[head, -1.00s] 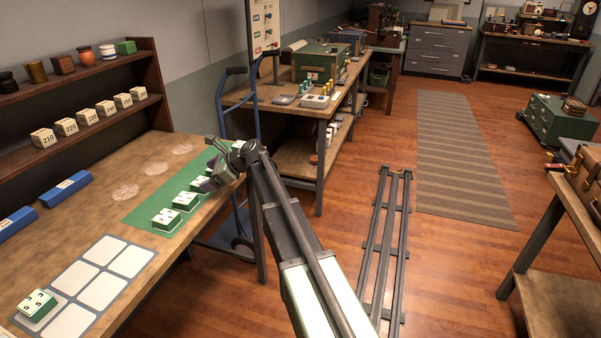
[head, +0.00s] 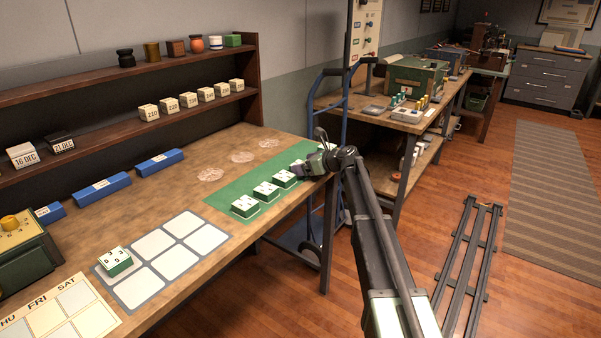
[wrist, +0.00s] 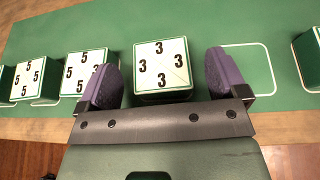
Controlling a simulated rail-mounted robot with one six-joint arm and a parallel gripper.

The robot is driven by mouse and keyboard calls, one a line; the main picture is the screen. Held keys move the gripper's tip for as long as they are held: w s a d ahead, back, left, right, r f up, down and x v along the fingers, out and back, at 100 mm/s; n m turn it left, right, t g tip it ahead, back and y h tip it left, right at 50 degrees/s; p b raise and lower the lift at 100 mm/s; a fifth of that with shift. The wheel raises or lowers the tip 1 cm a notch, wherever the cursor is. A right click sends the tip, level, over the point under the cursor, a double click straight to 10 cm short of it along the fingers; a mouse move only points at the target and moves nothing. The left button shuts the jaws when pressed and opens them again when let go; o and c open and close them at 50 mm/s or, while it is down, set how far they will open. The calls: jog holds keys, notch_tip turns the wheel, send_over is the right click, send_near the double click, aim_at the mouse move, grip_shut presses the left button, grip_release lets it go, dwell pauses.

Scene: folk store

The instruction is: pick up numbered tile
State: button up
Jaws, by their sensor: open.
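A white-topped green tile marked with 3s (wrist: 160,66) lies on the green mat (wrist: 215,25) in the wrist view. My gripper (wrist: 162,75) is open, with one purple finger on each side of this tile and visible gaps between. In the head view my gripper (head: 310,167) is low at the far end of the mat (head: 222,199) and hides that tile. Two tiles marked with 5s (wrist: 90,72) (wrist: 29,78) lie to the left in the wrist view. An empty white outline (wrist: 247,70) is to the right, with another tile (wrist: 309,58) at the edge.
A white-celled grid board (head: 153,243) lies nearer on the bench, with one numbered tile (head: 115,262) in a cell; its other cells are empty. Blue blocks (head: 103,188) lie behind it. A shelf (head: 140,131) stands along the wall. A blue hand truck (head: 323,120) stands beyond the bench end.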

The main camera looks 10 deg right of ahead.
jog(key=shift+x, duration=1.25)
jog(key=shift+s+d, duration=0.1)
jog(key=c, duration=1.1)
